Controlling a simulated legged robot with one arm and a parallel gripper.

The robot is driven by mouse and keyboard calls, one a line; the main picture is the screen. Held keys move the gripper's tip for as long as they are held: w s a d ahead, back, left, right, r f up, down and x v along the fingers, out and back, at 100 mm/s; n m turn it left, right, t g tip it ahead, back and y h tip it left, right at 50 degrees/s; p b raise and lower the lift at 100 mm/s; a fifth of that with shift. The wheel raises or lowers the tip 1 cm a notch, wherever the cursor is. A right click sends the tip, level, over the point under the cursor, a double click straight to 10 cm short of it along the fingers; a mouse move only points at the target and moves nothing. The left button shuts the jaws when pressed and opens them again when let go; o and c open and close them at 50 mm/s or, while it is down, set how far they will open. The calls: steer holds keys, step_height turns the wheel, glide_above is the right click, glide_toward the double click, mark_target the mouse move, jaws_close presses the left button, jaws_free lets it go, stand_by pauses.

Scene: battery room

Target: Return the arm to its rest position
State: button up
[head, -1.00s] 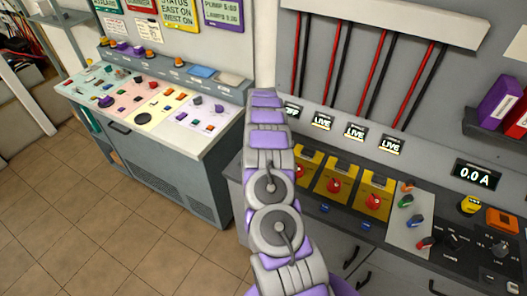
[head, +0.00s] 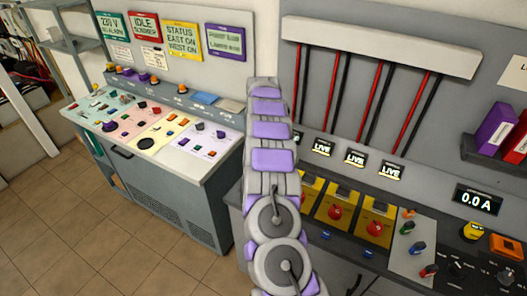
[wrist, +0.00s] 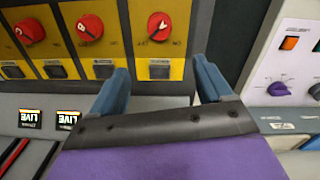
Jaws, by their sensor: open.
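My arm rises through the middle of the head view and hides part of the bench behind it; its gripper end cannot be made out there. In the wrist view my gripper (wrist: 163,85) is open, its two blue fingers apart with nothing between them. Beyond the fingers are yellow switch panels with red knobs. One red knob (wrist: 160,26) lies just past the gap between the fingers, apart from them. In the head view the yellow panels (head: 333,204) stand right of my arm.
A grey control console (head: 170,190) with coloured panels stands at the left. Small "LIVE" displays (head: 355,159) and a "0.0 A" display (head: 478,199) sit on the right bench. Red and black cables (head: 373,90) hang above. Tiled floor (head: 60,230) is clear at lower left.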

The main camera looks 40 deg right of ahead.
stand_by(0.5)
steer(key=s+a+r+n+y+b, duration=0.1)
steer(key=s+a+r+n, duration=0.35)
steer(key=a, duration=0.85)
steer(key=s+a+r+n+b, duration=0.1)
steer(key=s+a+r+n, duration=0.1)
steer(key=s+a+r, duration=0.65)
steer(key=s+a+r+n+b, duration=0.2)
steer(key=s+a+n, duration=0.1)
steer(key=s+a, duration=1.05)
steer(key=s+f+n, duration=0.1)
steer(key=s+f, duration=0.1)
steer(key=s, duration=0.6)
steer(key=s+a+f+n+g, duration=0.1)
steer(key=s+f, duration=0.1)
steer(key=s, duration=0.6)
steer(key=shift+s+a+f+h+b, duration=0.2)
steer(key=shift+s+f+h+b, duration=0.1)
steer(key=shift+s+h, duration=0.1)
